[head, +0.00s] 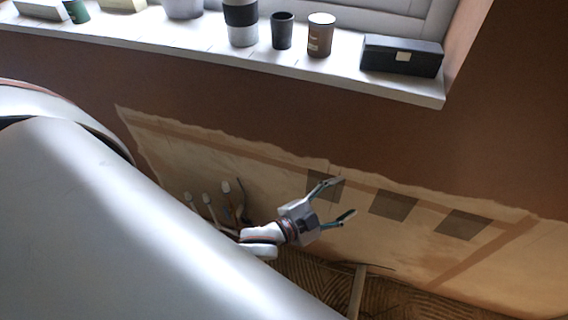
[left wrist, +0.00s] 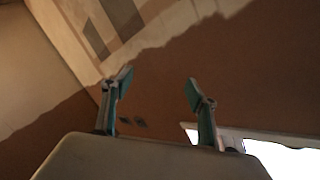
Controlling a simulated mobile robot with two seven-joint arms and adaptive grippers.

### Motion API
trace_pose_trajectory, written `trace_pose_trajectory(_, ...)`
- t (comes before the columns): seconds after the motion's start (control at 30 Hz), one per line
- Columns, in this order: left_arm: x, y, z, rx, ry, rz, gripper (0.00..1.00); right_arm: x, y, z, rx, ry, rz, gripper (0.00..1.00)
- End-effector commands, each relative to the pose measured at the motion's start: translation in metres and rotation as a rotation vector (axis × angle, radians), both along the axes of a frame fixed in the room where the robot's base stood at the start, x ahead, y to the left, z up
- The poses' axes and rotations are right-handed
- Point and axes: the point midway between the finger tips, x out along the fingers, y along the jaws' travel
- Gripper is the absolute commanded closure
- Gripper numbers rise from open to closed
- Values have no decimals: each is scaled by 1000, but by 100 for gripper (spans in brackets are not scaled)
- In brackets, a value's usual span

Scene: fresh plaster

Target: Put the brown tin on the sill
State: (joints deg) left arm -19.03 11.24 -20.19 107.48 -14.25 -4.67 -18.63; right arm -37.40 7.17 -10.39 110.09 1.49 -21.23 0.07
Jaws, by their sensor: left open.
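The brown tin (head: 320,36) stands upright on the white sill (head: 200,42), between a dark cup and a black box. My left gripper (head: 340,199) is open and empty, well below the sill in front of the lower wall. In the left wrist view, the two fingers of the left gripper (left wrist: 157,88) are spread apart with nothing between them. The right gripper is in neither view.
On the sill stand a black box (head: 402,56), a dark cup (head: 282,31), a banded tumbler (head: 241,23) and a white pot (head: 184,8). Several cables with white ends (head: 208,198) stick out near the wall, left of my gripper.

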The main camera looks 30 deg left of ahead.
Motion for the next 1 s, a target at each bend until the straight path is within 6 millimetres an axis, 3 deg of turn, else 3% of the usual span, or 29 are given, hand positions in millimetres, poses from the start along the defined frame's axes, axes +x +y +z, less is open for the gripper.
trace_pose_trajectory(0.03,-22,15,-29,-56,109,54,41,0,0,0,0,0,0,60)
trace_pose_trajectory(0.1,-49,35,-64,-133,246,130,41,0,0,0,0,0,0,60)
trace_pose_trajectory(0.2,-88,58,-102,-222,404,226,41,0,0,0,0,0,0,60)
trace_pose_trajectory(0.33,-126,76,-133,-298,536,314,41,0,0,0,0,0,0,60)
trace_pose_trajectory(0.5,-146,85,-147,-335,600,361,41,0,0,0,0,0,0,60)
trace_pose_trajectory(1.0,-146,85,-147,-334,602,361,41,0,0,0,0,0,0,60)
